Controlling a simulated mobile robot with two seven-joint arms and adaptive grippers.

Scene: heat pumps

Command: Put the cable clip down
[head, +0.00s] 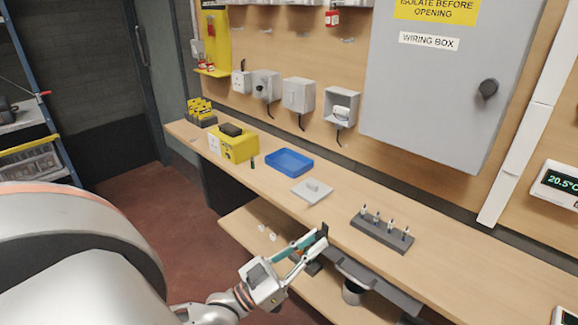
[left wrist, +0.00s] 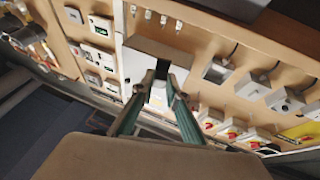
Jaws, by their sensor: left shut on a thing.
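My left gripper (head: 318,237) is at the front edge of the workbench, below and left of the block of small upright pieces. Its fingers are shut on a small dark piece, which I take to be the cable clip (head: 325,228). The dark clip also shows between the fingertips in the left wrist view (left wrist: 162,69). I cannot tell whether the clip touches the bench edge. The right gripper is in neither view.
The workbench (head: 452,262) holds a blue tray (head: 289,162), a pale square plate (head: 312,191), a dark block (head: 382,234) with several upright pieces, and a yellow box (head: 234,144). A grey wiring box (head: 440,80) hangs behind. Bench room is free around the plate.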

